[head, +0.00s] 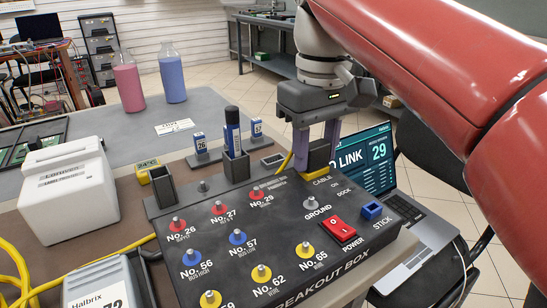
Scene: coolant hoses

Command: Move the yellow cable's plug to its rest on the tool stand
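My gripper (316,160) points down at the back right corner of the black breakout box (290,225), by the CABLE label. Its two fingers stand some distance apart, and I cannot make out whether a plug is between them. A short piece of yellow cable (286,161) shows just left of the fingers; its plug is not clearly visible. More yellow cable (95,273) runs along the table at the left to the box's left side. Dark upright holders stand behind the box, one with a dark blue stick (233,131); I cannot tell which is the plug's rest.
The box top carries several coloured terminals and a red power switch (339,229). A laptop (385,170) showing LINK 29 stands right of the box. A white device (66,195) and a grey Halbrix unit (100,287) are at left. Two bottles (172,75) stand behind.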

